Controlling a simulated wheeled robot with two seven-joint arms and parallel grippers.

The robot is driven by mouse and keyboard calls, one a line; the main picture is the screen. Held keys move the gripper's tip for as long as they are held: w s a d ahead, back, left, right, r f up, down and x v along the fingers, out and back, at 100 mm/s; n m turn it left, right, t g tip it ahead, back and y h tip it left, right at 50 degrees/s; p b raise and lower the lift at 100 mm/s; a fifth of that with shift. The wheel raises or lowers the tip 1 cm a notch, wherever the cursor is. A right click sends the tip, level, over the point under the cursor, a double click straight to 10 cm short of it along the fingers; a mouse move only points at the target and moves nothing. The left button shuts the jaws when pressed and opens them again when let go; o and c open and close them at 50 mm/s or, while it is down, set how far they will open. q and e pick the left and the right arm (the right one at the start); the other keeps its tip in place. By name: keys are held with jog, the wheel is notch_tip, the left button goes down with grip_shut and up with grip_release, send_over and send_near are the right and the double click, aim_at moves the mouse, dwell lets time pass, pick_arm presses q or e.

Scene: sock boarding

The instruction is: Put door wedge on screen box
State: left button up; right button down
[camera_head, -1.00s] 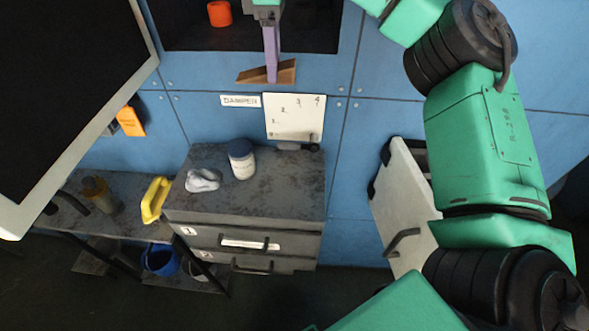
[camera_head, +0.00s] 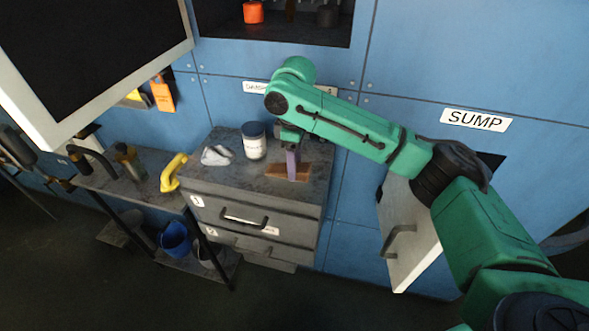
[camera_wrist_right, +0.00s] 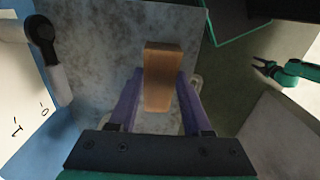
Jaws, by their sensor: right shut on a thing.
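My right gripper (camera_head: 291,160) is shut on the brown wooden door wedge (camera_head: 299,173). In the right wrist view the wedge (camera_wrist_right: 163,75) lies between my two purple fingers (camera_wrist_right: 155,95). It is over the right part of a grey drawer cabinet's top; I cannot tell whether it touches. The large dark screen in a pale frame (camera_head: 95,50) at upper left looks like the screen box; it is well away from the wedge. My left gripper (camera_wrist_right: 266,70) appears small at the right of the wrist view, its dark fingers apart and empty.
On the cabinet (camera_head: 255,193) stand a dark-lidded white jar (camera_head: 254,146) and a crumpled white item (camera_head: 216,155). A yellow handle-shaped thing (camera_head: 173,172) is left of it. A pale open door (camera_head: 412,240) stands at right. An orange object (camera_head: 253,13) sits in the wall recess.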

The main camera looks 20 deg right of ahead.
jog(key=f, duration=0.3)
jog(key=shift+w, duration=0.35)
jog(key=shift+s+r, duration=0.1)
jog(key=shift+s, duration=0.05)
jog(key=shift+c, duration=1.7)
grip_release()
pick_arm(q)
jog(key=shift+w+a+r, duration=0.1)
jog(key=shift+w+r, duration=0.25)
jog(key=shift+w, duration=0.5)
jog(key=shift+f, duration=0.1)
pick_arm(e)
notch_tip(320, 180, up, 7)
jog(key=shift+f+b, duration=0.2)
jog(key=shift+b, duration=0.8)
pick_arm(q)
jog(key=shift+s+f+p, duration=0.2)
jog(key=shift+f+p, duration=0.2)
jog(key=shift+f, duration=0.25)
pick_arm(e)
notch_tip(320, 180, up, 6)
jog(key=shift+f, duration=0.2)
